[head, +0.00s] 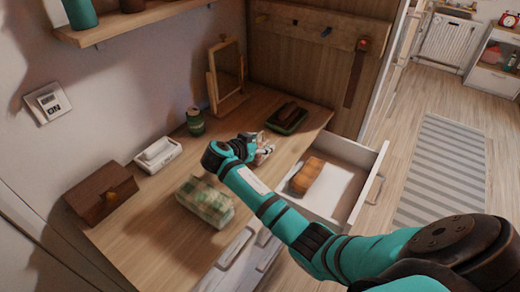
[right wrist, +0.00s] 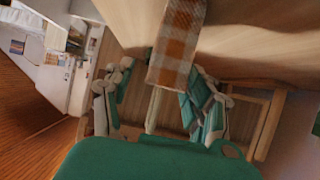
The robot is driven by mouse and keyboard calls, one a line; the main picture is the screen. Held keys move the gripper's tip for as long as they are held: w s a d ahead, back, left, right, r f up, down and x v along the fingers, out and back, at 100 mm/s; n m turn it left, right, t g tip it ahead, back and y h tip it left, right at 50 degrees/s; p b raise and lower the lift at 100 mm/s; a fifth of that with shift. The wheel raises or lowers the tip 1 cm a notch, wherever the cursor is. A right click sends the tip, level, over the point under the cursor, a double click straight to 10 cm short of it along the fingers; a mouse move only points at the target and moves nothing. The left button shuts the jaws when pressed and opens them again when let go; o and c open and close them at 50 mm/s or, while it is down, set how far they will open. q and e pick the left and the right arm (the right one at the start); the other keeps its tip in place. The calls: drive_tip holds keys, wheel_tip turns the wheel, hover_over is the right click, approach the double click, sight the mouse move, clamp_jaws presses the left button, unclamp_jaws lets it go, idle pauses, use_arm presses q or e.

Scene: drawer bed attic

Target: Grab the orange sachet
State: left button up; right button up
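An orange-and-white checked sachet (right wrist: 178,42) shows in the right wrist view, reaching down from the top between the fingers of my right gripper (right wrist: 160,88). The fingers are spread, with a gap between the left one and the sachet; whether the right one touches it I cannot tell. In the head view my right gripper (head: 264,150) is low over the wooden desk, partly hidden by its own wrist, and the checked sachet cannot be made out clearly there. An orange-brown item (head: 308,176) lies in the open drawer. My left gripper is not in view.
A green checked sachet (head: 205,202) lies on the desk beside my right arm. A brown box (head: 100,193), a white dish (head: 158,155), a green can (head: 195,122), a dark tray (head: 287,120) and a wooden frame (head: 226,75) stand around. The open drawer (head: 352,192) juts out.

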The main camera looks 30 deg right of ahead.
drive_tip(key=c, duration=1)
clamp_jaws()
